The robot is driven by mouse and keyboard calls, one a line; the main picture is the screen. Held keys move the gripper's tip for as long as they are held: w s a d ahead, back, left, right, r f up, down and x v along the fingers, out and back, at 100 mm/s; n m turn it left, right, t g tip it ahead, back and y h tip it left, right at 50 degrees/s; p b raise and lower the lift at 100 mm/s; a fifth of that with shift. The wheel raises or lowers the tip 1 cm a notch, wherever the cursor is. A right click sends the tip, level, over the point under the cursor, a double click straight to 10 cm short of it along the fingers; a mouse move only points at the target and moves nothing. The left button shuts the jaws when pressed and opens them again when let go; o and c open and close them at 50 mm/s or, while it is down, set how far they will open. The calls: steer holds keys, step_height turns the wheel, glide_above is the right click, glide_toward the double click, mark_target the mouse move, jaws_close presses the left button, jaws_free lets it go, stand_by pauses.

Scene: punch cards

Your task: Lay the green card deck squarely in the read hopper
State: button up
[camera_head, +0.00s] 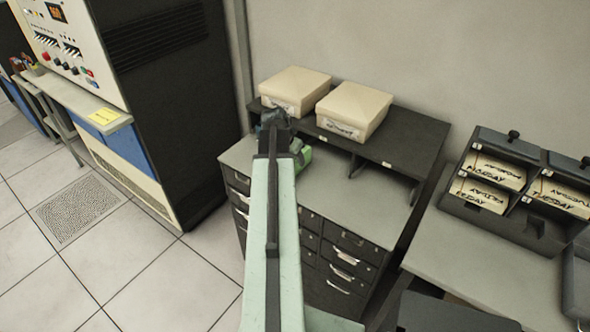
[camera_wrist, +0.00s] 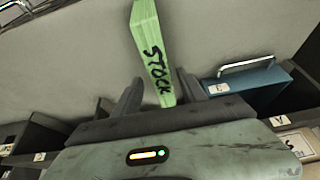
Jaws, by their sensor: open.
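The green card deck (camera_wrist: 147,35), marked STOCK in black on its edge, stands out in the wrist view against a grey surface. Its near end shows between the two dark fingers of my gripper (camera_wrist: 158,78), with a gap on each side. My gripper is open. In the head view my gripper (camera_head: 273,120) is over the back of the grey cabinet top, and a bit of the green deck (camera_head: 305,156) shows just right of it; my arm hides the rest. I cannot pick out the read hopper in either view.
A dark rack (camera_head: 497,217) of day-labelled card decks stands at right. A tall console (camera_head: 165,100) is at left.

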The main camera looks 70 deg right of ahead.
steer(key=b+x, duration=0.4)
steer(key=x, duration=0.1)
steer(key=shift+w+d, duration=0.15)
steer(key=shift+d, duration=0.15)
steer(key=shift+r, duration=0.2)
jaws_close()
